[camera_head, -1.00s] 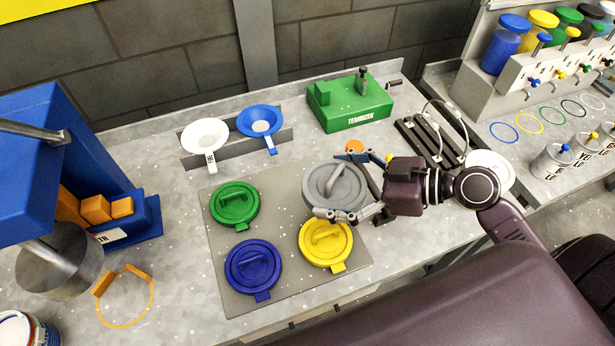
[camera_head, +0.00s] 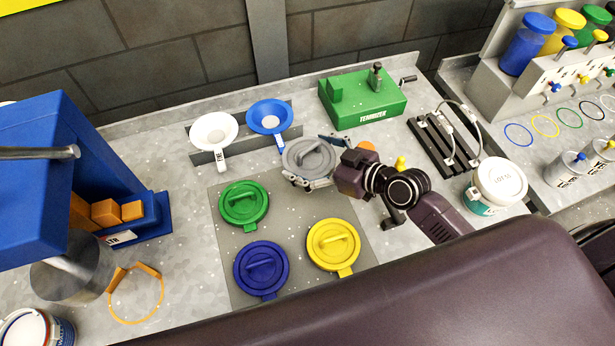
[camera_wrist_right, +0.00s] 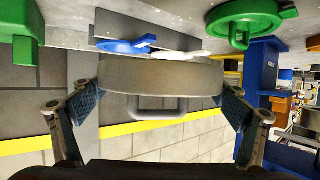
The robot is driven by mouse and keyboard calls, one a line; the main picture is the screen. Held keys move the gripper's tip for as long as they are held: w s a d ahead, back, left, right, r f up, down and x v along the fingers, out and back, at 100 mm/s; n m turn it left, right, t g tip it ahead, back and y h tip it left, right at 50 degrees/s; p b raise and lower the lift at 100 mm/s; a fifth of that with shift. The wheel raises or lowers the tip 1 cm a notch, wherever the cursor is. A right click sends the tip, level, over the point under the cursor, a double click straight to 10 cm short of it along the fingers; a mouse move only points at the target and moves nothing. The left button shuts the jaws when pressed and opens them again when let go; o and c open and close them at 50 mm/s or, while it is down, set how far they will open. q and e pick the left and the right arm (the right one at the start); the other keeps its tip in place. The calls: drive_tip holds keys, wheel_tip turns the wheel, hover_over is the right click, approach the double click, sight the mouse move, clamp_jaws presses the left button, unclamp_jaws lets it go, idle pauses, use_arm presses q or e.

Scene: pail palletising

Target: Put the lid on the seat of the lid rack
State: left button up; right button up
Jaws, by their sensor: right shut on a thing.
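A grey lid (camera_head: 308,157) with a bar handle is held in my right gripper (camera_head: 316,163). The gripper is shut on its rim from opposite sides. In the right wrist view the lid (camera_wrist_right: 160,75) sits between the two fingers (camera_wrist_right: 160,95), its handle toward the camera. The lid appears above the bench, near the back edge of the grey mat (camera_head: 290,205). A dark slatted rack with a wire hoop (camera_head: 437,143) stands to the right; I cannot tell whether it is the lid rack. My left gripper is not in view.
Green (camera_head: 243,204), blue (camera_head: 262,268) and yellow (camera_head: 333,245) lids lie on the mat. White (camera_head: 214,131) and blue (camera_head: 270,117) funnels sit in a holder behind the grey lid. A green machine (camera_head: 362,98) stands at the back. A lidded pail (camera_head: 496,186) stands at right.

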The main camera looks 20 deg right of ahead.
sight(307, 170)
wheel_tip(307, 170, down, 6)
drive_tip(key=shift+s+r+b, duration=0.1)
drive_tip(key=shift+r+b, duration=0.1)
drive_tip(key=shift+b, duration=0.2)
wheel_tip(307, 170, down, 4)
drive_tip(key=shift+r+b, duration=0.2)
drive_tip(key=shift+b, duration=0.4)
drive_tip(key=shift+f, duration=0.3)
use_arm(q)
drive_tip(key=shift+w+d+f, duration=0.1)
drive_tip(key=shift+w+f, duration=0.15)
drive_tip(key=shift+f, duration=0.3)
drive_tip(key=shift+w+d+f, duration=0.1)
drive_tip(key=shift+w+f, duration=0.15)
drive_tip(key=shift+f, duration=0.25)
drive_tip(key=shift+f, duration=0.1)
use_arm(e)
drive_tip(key=shift+f, duration=0.1)
use_arm(q)
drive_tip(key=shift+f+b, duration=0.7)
drive_tip(key=shift+b, duration=0.1)
use_arm(e)
drive_tip(key=shift+f, duration=0.5)
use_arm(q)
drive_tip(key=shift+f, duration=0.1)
